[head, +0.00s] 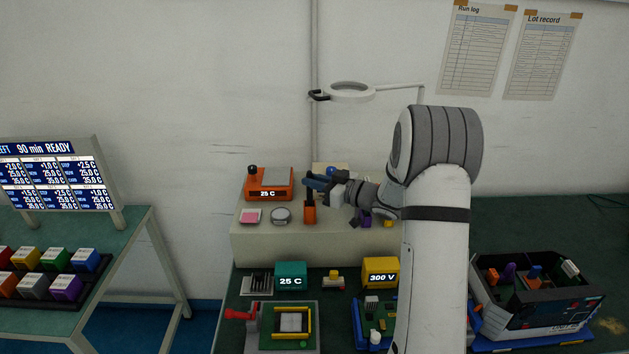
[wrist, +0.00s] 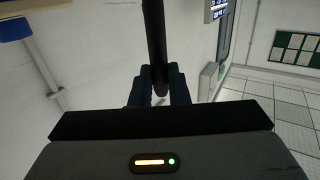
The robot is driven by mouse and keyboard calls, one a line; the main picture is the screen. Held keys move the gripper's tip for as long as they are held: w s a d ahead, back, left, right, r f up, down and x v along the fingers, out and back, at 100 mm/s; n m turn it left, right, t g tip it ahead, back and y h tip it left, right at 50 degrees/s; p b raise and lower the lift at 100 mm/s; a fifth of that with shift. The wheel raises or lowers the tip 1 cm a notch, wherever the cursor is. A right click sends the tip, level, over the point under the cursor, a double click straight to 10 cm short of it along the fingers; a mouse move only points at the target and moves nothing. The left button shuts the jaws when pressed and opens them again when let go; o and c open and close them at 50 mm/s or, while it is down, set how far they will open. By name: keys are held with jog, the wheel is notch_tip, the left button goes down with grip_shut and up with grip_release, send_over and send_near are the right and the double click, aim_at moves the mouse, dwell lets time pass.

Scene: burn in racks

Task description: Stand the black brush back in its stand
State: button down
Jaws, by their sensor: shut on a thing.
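My gripper (head: 318,183) is over the grey raised shelf, its dark blue fingers pointing left in the head view. In the wrist view my gripper (wrist: 159,84) is shut on the black brush (wrist: 154,40), a dark rod that runs between the fingers and out of the top of the picture. In the head view the brush is small and dark against the fingers, and its ends are hard to make out. An orange upright holder (head: 310,213), which looks like the stand, is on the shelf just below the fingertips. Whether the brush touches it cannot be told.
On the shelf (head: 255,247) are an orange 25 C unit (head: 269,184), a pink pad (head: 250,216) and a round grey dish (head: 281,215), left of the holder. A ring magnifier (head: 350,91) hangs above. Purple and yellow items sit to the right, near my arm.

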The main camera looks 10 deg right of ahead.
jog(key=shift+f+b, duration=0.85)
jog(key=shift+f, duration=0.35)
jog(key=c, duration=1.3)
grip_release()
jog(key=b+v, duration=0.1)
jog(key=v, duration=0.7)
jog(key=shift+a, duration=0.1)
